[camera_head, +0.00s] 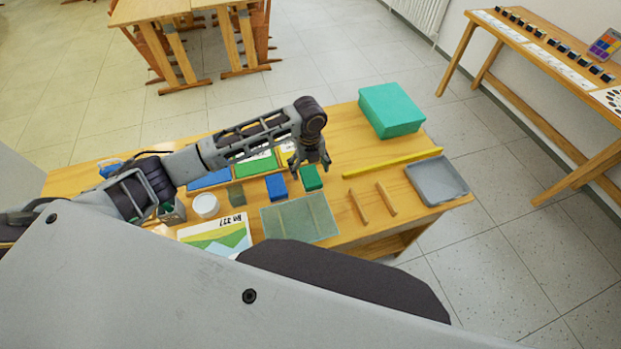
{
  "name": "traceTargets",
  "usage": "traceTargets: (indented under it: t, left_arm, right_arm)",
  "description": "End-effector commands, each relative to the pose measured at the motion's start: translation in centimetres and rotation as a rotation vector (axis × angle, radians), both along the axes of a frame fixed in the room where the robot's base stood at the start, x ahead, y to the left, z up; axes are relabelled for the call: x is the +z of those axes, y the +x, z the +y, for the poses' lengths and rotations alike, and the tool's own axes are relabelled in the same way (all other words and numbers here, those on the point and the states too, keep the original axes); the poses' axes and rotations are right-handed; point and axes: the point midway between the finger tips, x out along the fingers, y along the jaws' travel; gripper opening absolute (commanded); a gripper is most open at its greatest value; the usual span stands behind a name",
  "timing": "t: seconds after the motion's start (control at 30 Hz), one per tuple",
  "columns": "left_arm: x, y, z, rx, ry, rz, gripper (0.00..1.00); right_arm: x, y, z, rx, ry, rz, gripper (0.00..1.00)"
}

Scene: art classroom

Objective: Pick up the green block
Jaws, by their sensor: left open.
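A small green block (311,179) stands on the wooden table (345,225), just right of a blue block (276,188). My left gripper (311,164) hangs over the green block, pointing down, with its fingers open and nothing visible between them. Its fingertips appear at or just above the top of the block; whether they touch it cannot be told. The rear of the block is partly hidden by the gripper. My right gripper is not in view.
A teal box (391,110) stands at the far right of the table, with a yellow stick (392,163), two wooden strips (358,206) and a grey tray (437,181) nearer. A translucent green mat (300,219), a picture (215,237) and a white round container (206,205) lie in front.

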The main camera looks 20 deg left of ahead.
Motion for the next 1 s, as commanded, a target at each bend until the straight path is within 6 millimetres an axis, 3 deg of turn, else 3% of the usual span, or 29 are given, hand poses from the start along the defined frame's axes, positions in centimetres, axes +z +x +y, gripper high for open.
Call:
traceTargets:
  t: [0.27,0.7,1.0]
  left_arm:
    - [-0.3,0.0,-0.1,0.0,-0.001,0.001,0.82]
    - [-4.5,0.0,-0.4,0.0,0.001,0.001,0.82]
    - [-5.2,0.0,-0.4,-0.001,-0.001,-0.001,0.82]
  right_arm:
    - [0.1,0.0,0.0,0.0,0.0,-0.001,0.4]
    - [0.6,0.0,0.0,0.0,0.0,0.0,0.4]
    - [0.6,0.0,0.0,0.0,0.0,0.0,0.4]
